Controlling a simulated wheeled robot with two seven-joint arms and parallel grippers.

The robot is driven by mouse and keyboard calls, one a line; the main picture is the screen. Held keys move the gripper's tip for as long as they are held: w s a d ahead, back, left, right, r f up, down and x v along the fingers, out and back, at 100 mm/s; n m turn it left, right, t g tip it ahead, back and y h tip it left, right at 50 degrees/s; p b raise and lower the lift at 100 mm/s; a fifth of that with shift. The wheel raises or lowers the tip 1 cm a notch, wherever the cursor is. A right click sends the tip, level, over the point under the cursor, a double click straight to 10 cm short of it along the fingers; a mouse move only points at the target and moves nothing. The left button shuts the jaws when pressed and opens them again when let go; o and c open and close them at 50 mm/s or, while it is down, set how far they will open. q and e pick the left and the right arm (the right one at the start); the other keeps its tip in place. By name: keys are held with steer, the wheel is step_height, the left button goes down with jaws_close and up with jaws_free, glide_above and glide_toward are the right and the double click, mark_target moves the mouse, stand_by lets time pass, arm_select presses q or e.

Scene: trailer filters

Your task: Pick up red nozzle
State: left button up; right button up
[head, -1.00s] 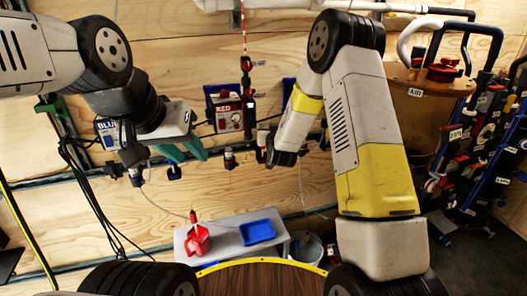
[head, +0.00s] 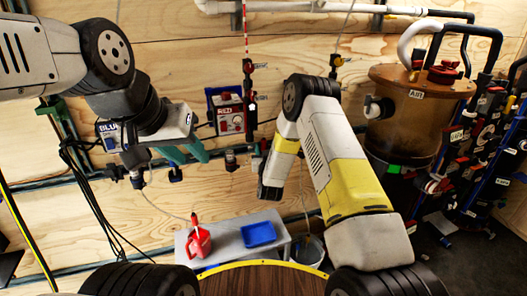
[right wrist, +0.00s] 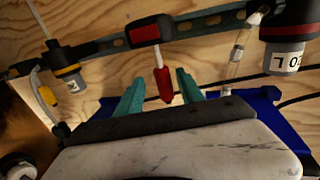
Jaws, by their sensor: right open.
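A red nozzle (right wrist: 164,87) with a pale stem hangs below a red-and-black holder (right wrist: 152,30) in the right wrist view. My right gripper (right wrist: 160,76) has its two green fingers apart, one on each side of the nozzle in the picture. I cannot tell whether the nozzle lies fully between them in depth; neither finger clearly touches it. In the head view my right arm's dark wrist (head: 272,188) is low before the wall, and its fingers are hidden. My left gripper (head: 184,155) is at the left, its green fingers apart, with nothing seen held.
A box marked RED (head: 230,117) is on the plywood wall. A grey bench (head: 222,234) below carries a red jug (head: 199,241) and a blue tray (head: 258,234). A brown AIR tank (head: 412,115) stands right. A dark-red fitting (right wrist: 288,25) hangs close on the right wrist view's right.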

steer(key=w, duration=0.4)
steer(key=shift+w+a, duration=0.35)
steer(key=shift+w, duration=0.05)
jaws_close()
stand_by(1.0)
